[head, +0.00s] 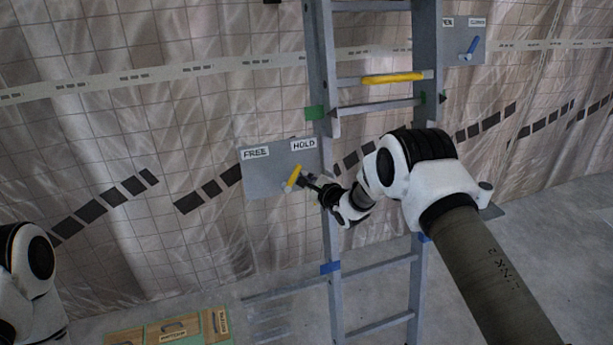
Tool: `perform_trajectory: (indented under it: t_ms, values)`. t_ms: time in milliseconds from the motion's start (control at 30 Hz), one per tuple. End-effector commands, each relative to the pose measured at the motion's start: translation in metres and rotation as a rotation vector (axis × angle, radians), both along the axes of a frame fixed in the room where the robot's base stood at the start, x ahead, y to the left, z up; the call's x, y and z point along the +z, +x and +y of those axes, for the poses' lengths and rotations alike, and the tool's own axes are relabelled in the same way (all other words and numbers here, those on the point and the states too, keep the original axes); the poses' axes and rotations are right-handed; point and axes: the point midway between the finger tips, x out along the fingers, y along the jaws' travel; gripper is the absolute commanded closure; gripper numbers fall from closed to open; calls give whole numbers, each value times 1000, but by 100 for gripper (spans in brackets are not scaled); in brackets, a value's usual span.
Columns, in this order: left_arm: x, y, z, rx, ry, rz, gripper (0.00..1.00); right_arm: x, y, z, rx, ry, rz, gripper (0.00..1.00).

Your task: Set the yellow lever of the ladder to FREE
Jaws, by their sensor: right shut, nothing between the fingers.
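The yellow lever (294,175) is on a grey plate (262,175) beside the ladder's left rail. The plate carries a FREE label at its upper left and a HOLD label at its upper right. The lever tilts up and to the right, toward HOLD. My right gripper (308,182) is shut and empty, just right of the lever; I cannot tell if it touches it. The ladder (330,130) stands upright behind my right arm, which hides part of it. My left arm shows at the lower left edge, but its gripper is out of view.
A yellow bar (392,77) lies along a ladder rung. Wooden boxes (172,330) with labels are on the floor at the bottom. Plastic sheeting covers the wall behind.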

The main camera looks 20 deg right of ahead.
Motion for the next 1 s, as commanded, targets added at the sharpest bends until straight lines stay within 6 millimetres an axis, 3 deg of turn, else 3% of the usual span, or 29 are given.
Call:
perform_trajectory:
  t_ms: [1000]
  values:
    - [-6,0,0,0,0,0,60,8,2,5,49,-156,-6,100]
